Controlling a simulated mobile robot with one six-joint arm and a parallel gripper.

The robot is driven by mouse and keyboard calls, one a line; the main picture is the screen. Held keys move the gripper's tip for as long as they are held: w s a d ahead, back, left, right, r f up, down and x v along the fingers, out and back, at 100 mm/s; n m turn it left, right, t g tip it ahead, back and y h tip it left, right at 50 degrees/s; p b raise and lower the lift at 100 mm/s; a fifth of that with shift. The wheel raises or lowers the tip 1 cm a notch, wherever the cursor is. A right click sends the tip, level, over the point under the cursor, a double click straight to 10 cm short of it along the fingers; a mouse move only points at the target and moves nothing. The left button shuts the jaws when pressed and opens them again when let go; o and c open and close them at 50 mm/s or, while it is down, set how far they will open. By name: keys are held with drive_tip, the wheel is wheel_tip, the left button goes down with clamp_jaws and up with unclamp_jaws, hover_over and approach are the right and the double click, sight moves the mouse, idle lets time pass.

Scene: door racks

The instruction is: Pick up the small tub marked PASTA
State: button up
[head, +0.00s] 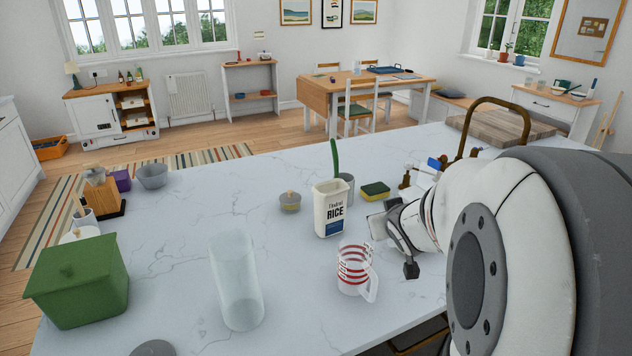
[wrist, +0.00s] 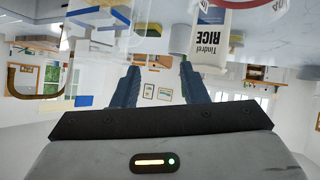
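My gripper (head: 391,245) is at the right of the worktop in the head view, just right of the white tub. In the wrist view, which is upside down, its two dark fingers (wrist: 160,78) stand apart with nothing between them. The white tub (head: 329,212) stands upright and its label reads "Tindrel RICE"; the wrist view also shows this tub (wrist: 210,38). I can read no PASTA label in either view. A small round grey jar (head: 290,203) with a yellowish band stands left of the rice tub; no lettering on it is readable.
A measuring jug (head: 355,270) with red marks stands in front of my gripper. A clear cylinder (head: 236,281) and a green lidded box (head: 80,281) are further left. A grey cup (head: 347,187) and a sponge (head: 375,191) are behind the rice tub. The worktop's middle left is clear.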

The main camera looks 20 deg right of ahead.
drive_tip(key=d+f+n+t+y+b, duration=0.3)
drive_tip(key=d+f+t+y+b, duration=0.2)
drive_tip(key=d+f+t+y, duration=0.3)
drive_tip(key=shift+g, duration=0.6)
drive_tip(key=x, duration=0.2)
drive_tip(key=p+x, duration=0.1)
drive_tip(key=x, duration=0.2)
drive_tip(key=p+x, duration=0.1)
drive_tip(key=x, duration=0.2)
drive_tip(key=shift+d+f, duration=0.15)
drive_tip(key=shift+f, duration=0.15)
clamp_jaws()
